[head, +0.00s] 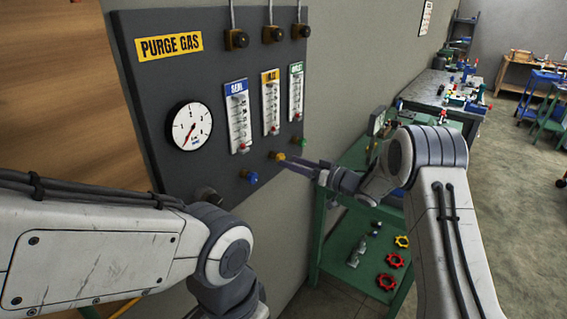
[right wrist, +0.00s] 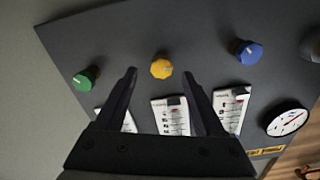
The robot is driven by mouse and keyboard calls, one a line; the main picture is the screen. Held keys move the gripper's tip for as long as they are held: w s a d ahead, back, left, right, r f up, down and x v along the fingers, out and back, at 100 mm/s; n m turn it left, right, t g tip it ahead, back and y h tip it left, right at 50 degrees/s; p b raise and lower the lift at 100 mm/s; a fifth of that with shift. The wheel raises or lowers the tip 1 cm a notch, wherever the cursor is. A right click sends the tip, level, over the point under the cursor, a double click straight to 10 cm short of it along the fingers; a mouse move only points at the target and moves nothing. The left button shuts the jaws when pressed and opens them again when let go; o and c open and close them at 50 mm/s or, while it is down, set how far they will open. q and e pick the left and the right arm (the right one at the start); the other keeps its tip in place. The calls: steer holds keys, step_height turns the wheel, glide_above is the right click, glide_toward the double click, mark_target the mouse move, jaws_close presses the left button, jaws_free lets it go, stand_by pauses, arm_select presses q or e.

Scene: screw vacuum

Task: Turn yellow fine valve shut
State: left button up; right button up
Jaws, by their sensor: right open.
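The yellow fine valve knob (head: 277,156) sits on the dark purge gas panel (head: 170,95), under the middle flow meter. It also shows in the right wrist view (right wrist: 161,68), just beyond and between the two fingertips. My right gripper (right wrist: 160,73) is open and empty, its fingers on either side of the yellow knob's line. In the head view my right gripper (head: 290,162) points left at the knob, its tips close to it; whether they touch it I cannot tell. My left arm comes in at the lower left, but its gripper is not in view.
A blue knob (right wrist: 248,52) and a green knob (right wrist: 86,78) flank the yellow one. Flow meters (head: 237,115) and a round gauge (head: 190,125) are on the panel. A green cart (head: 340,225) with red and yellow handwheels stands below right, near my right arm.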

steer(key=b+v, duration=0.1)
steer(key=v, duration=0.4)
steer(key=shift+s+d, duration=0.25)
steer(key=shift+d, duration=0.05)
steer(key=shift+a+r, duration=0.1)
steer(key=s+a+r+m+h, duration=0.2)
steer(key=s+a+h, duration=0.45)
steer(key=h, duration=0.25)
steer(key=s+d+f+g+h, duration=0.1)
steer(key=s+f+g, duration=0.1)
steer(key=s, duration=1)
steer(key=s+d+f+n+g+h, duration=0.1)
steer(key=s+g, duration=0.4)
steer(key=s, duration=0.7)
steer(key=s+d+f+g+h, duration=0.1)
steer(key=s+f+g+h, duration=0.1)
steer(key=s, duration=1.1)
steer(key=shift+f+n+g+h, duration=0.3)
steer(key=shift+f+n+g, duration=0.15)
steer(key=shift+g, duration=0.35)
